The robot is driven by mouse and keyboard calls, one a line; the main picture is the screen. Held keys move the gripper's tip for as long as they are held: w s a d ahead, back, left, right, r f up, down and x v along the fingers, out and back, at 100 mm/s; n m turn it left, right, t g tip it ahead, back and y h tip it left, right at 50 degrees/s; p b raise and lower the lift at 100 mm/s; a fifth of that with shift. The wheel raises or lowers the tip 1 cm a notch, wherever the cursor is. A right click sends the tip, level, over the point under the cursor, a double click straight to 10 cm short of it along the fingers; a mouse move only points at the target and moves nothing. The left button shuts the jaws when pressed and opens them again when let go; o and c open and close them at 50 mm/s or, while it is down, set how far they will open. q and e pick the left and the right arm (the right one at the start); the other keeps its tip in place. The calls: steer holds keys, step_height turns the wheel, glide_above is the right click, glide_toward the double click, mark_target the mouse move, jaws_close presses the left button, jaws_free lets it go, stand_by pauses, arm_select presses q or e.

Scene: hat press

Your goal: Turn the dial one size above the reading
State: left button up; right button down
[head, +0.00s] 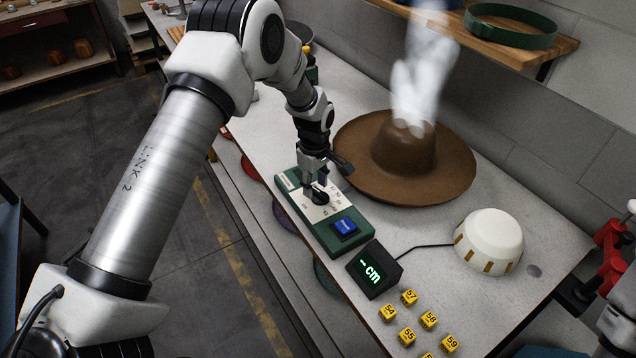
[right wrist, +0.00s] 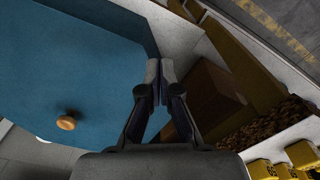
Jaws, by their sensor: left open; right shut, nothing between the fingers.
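A green control box (head: 309,222) with a pale dial plate, a black dial (head: 320,196) and a blue button (head: 345,226) lies on the workbench. My left gripper (head: 319,185) is open and points down at the dial; its fingers partly hide the dial, and I cannot tell whether they touch it. A small black display (head: 373,268) beside the box shows a dash and "cm". A cable joins it to a white dome with tan bars (head: 489,241). My right gripper (right wrist: 155,92) is shut and empty in the right wrist view, away from the box.
A brown hat (head: 405,160) sits behind the box with steam rising from it. Several yellow numbered cubes (head: 409,297) stand near the bench's front edge. A wooden shelf (head: 480,35) holds a green band (head: 511,25). A blue surface (right wrist: 70,70) shows in the right wrist view.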

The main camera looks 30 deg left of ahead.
mark_target(318, 192)
arm_select(q)
steer(key=shift+s+f, duration=0.3)
steer(key=shift+f, duration=0.35)
steer(key=w+f, duration=0.3)
steer(key=shift+d, duration=0.25)
steer(key=shift+o, duration=0.3)
steer(key=shift+s+r, duration=0.1)
steer(key=shift+r, duration=0.05)
steer(key=shift+s+a+r, duration=0.15)
steer(key=shift+s+r, duration=0.05)
steer(key=shift+s, duration=0.2)
jaws_close()
steer(key=shift+f, duration=0.1)
arm_select(e)
steer(key=shift+w+d+r, duration=0.1)
steer(key=shift+w+d, duration=0.05)
steer(key=shift+w, duration=0.4)
